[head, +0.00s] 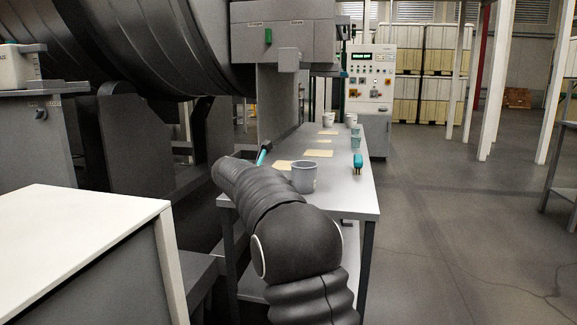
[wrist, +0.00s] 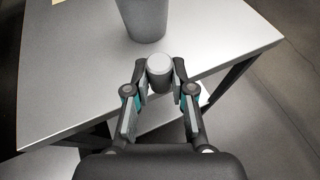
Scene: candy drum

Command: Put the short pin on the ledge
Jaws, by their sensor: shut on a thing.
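My gripper (wrist: 159,76) is shut on a short grey cylinder with a pale round end, which I take for the short pin (wrist: 159,66). In the wrist view the pin sits between the two fingertips, its pale end facing the camera. It appears over or near the table edge, just short of a grey cup; the exact height is unclear. In the head view my arm hides the pin and most or all of the gripper. I cannot tell for certain which surface is the ledge.
The long grey table (head: 340,200) carries the grey cup (head: 303,178), which also shows in the wrist view (wrist: 146,18). A large dark drum (head: 150,45) stands left.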

